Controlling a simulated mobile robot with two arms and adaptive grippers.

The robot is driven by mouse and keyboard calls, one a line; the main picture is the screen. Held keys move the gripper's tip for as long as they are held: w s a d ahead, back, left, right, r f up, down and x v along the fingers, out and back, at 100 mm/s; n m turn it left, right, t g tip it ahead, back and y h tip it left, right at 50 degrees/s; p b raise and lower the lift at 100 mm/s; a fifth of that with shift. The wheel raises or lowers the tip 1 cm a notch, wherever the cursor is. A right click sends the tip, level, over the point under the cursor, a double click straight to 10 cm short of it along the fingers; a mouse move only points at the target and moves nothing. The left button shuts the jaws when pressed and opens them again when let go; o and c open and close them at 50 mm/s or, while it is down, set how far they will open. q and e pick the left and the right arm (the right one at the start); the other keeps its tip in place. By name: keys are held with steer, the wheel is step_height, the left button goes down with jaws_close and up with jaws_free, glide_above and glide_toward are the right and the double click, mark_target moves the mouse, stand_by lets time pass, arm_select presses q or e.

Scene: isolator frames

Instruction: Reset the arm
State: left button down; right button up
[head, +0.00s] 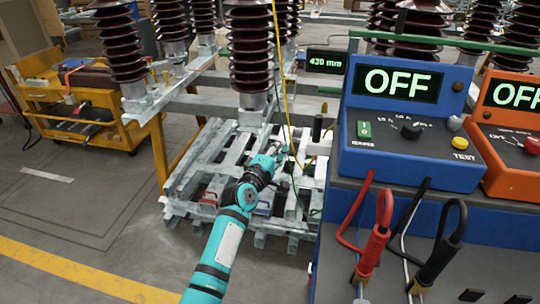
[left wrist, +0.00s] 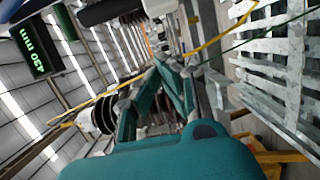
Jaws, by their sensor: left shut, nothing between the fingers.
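My left arm reaches in from the bottom of the head view. Its teal gripper (head: 277,152) is at the middle of the picture, in front of the insulator frame and above the grey metal slats. In the left wrist view the two teal fingers (left wrist: 168,72) come together at their tips, shut with nothing seen between them. My right gripper does not show in either view.
A blue tester (head: 410,125) reading OFF stands on a bench at the right, beside an orange tester (head: 510,130). Red (head: 372,245) and black (head: 440,255) clamps hang in front. Brown insulators (head: 250,55) stand behind my gripper. A yellow cable (head: 283,90) hangs close to it. A yellow cart (head: 75,110) stands left; the floor before it is clear.

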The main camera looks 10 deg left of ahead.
arm_select(q)
steer(key=s+a+f+m+g+y+p, duration=0.1)
steer(key=s+a+f+m+g, duration=0.15)
steer(key=s+f, duration=0.8)
steer(key=s+a+f+m+g+y, duration=0.1)
steer(key=s+f+m+g, duration=0.35)
steer(key=f, duration=1.05)
steer(key=s+a+f+m+g+y+p, duration=0.1)
steer(key=s+f+g, duration=0.1)
steer(key=s+f, duration=0.9)
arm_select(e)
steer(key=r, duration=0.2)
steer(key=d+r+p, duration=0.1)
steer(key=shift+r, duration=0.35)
arm_select(q)
steer(key=s+a+f+m+g, duration=0.2)
steer(key=s+f, duration=0.4)
steer(key=s, duration=0.7)
steer(key=s+a+f+m+g+y, duration=0.1)
steer(key=s+a+f+m+g, duration=0.2)
steer(key=s+f, duration=0.4)
steer(key=s+a+f+m+g+y, duration=0.1)
steer(key=s+a+f+m, duration=0.3)
steer(key=s, duration=1.4)
step_height(320, 180, down, 2)
steer(key=shift+s+f+g+p, duration=0.2)
steer(key=shift+s+g+p, duration=0.2)
steer(key=shift+g, duration=0.3)
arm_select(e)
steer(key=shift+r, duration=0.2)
